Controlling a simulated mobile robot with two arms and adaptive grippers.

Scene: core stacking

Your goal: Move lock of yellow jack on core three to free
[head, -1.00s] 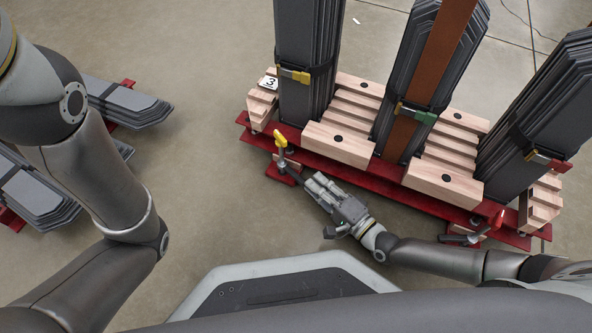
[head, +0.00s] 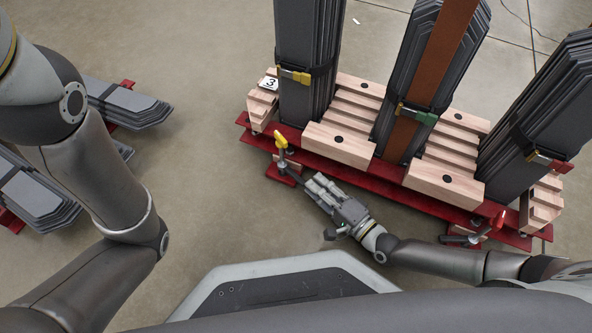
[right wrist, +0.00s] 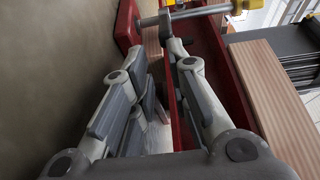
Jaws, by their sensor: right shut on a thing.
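My right gripper (head: 314,182) is beside the jack's foot, shut on the jack's dark lock lever (head: 297,175). The gripped part is mostly hidden by the fingers. The right wrist view shows the fingers (right wrist: 160,55) close to the rod. My left gripper is out of view.
The long red base (head: 385,178) runs just behind my right gripper. Two more stacks (head: 428,60) stand to the right. A red jack (head: 480,232) is at the right front. More dark plates (head: 120,103) lie on the floor at left.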

